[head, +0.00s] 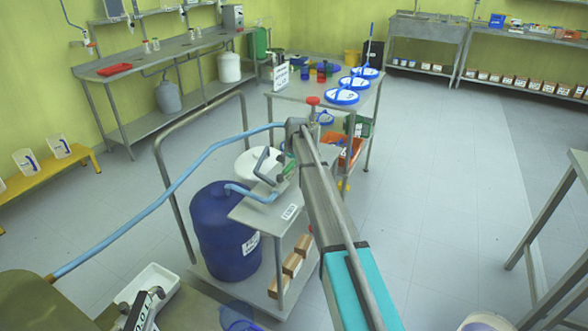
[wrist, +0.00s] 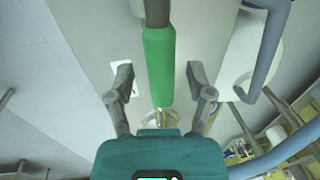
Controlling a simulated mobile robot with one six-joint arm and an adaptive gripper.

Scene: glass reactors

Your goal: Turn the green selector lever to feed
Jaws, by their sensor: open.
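The green selector lever (wrist: 159,65) is a green grip on a metal rod, standing in the middle of the wrist view. A small part of the green lever (head: 289,169) shows in the head view beside my gripper. My gripper (wrist: 159,72) is open, with one grey finger to the left of the lever and one to the right. Gaps show on both sides, so neither finger appears to touch it. In the head view my gripper (head: 272,166) is over the steel cart top (head: 262,215). The lever's base and any feed marking are not readable.
A blue hose (head: 195,165) runs across to the cart, close to my gripper. A table with blue-rimmed items (head: 343,97) stands beyond.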

